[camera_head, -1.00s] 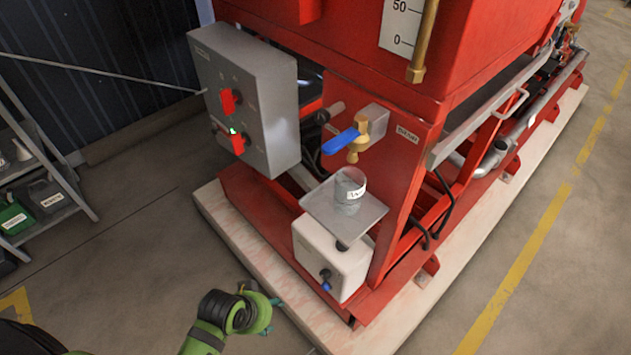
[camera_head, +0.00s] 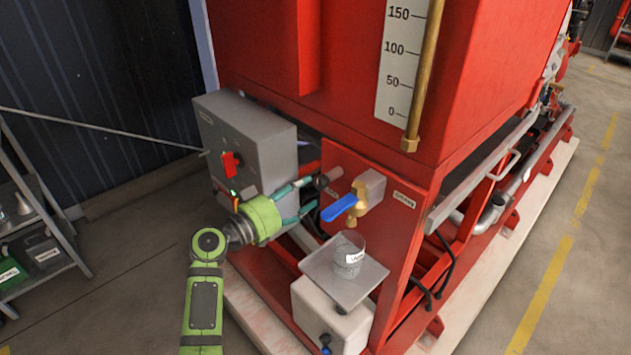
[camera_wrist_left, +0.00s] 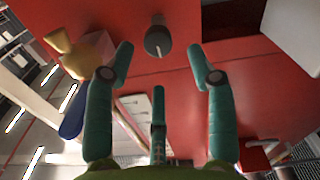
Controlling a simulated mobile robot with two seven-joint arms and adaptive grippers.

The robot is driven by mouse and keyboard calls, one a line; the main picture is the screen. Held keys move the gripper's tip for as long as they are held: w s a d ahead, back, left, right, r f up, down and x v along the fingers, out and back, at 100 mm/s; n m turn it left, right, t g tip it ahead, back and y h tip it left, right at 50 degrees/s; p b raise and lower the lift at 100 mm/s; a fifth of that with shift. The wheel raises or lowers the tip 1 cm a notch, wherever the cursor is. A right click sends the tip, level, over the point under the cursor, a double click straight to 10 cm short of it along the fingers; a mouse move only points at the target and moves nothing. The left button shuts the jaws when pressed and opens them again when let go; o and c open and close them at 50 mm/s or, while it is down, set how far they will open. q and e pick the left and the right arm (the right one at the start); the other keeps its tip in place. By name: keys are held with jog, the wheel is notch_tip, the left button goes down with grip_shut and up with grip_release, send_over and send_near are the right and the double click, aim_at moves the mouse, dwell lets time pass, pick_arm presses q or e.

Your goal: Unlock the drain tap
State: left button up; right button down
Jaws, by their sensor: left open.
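The drain tap (camera_head: 358,204) is a brass tap with a blue lever handle (camera_head: 340,207), on a red panel below the tank. The brass body (camera_wrist_left: 85,58) and blue handle (camera_wrist_left: 73,115) also show at the left of the left wrist view. A dark grey cylindrical knob (camera_head: 327,179) sticks out of the panel left of the tap; it also shows in the left wrist view (camera_wrist_left: 158,40). My left gripper (camera_head: 309,196) is open and empty, its teal fingers pointing at the panel beside the knob. In the wrist view the knob appears between its fingertips, apparently not gripped. My right gripper is out of view.
A clear labelled beaker (camera_head: 348,253) stands on a grey tray (camera_head: 365,287) below the tap, above a white box (camera_head: 320,317). A grey control box (camera_head: 240,146) with red switches is close behind my left gripper. A shelf (camera_head: 60,240) stands at the left.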

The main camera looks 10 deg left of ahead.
aim_at(317, 182)
pick_arm(q)
jog(key=p+x, duration=0.1)
jog(key=x, duration=0.4)
grip_shut()
